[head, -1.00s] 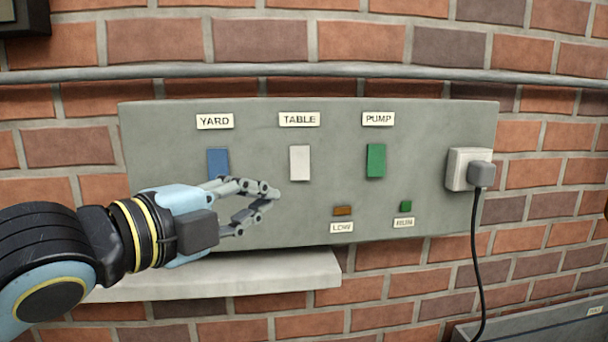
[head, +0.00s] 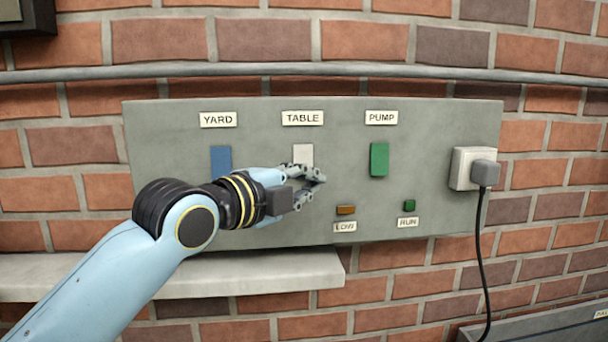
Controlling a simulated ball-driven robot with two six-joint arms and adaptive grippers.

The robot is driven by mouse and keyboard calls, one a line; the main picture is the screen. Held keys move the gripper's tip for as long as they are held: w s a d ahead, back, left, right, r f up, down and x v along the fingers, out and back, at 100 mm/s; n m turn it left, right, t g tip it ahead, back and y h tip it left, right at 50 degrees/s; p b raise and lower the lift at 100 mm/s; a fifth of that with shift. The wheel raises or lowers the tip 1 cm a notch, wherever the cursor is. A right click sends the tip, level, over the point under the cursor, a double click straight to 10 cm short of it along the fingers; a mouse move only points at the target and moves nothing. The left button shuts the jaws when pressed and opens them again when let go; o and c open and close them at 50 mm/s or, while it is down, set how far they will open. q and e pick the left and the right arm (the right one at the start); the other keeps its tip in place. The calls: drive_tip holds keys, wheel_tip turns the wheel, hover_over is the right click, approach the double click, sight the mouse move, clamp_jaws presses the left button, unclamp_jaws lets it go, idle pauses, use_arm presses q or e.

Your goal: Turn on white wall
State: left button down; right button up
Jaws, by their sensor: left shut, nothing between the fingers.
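The white wall switch (head: 303,153) sits on the grey panel (head: 450,125) under a label reading TABLE. Its upper part shows; its lower part is hidden behind my left gripper. My left gripper (head: 322,180) is shut and empty, with its fingertips in front of the switch's lower end and slightly to its right. I cannot tell whether they touch it. My right gripper is not in view.
A blue switch (head: 221,160) marked YARD is at left, a green switch (head: 379,160) marked PUMP at right. Small orange (head: 346,210) and green (head: 409,206) pieces sit below. A plug (head: 484,173) with a hanging cable is at right; a ledge (head: 250,272) runs below.

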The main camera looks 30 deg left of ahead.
sight(303, 162)
use_arm(q)
drive_tip(key=shift+w+a+f, duration=0.15)
drive_tip(key=shift+w+a, duration=0.65)
drive_tip(key=shift+w, duration=0.05)
drive_tip(key=shift+f, duration=0.1)
drive_tip(key=shift+w+a+f+m+t+b, duration=0.25)
drive_tip(key=shift+f+m+t+b, duration=0.05)
drive_tip(key=shift+b, duration=0.85)
drive_tip(key=shift+r+p, duration=0.25)
drive_tip(key=shift+p, duration=0.1)
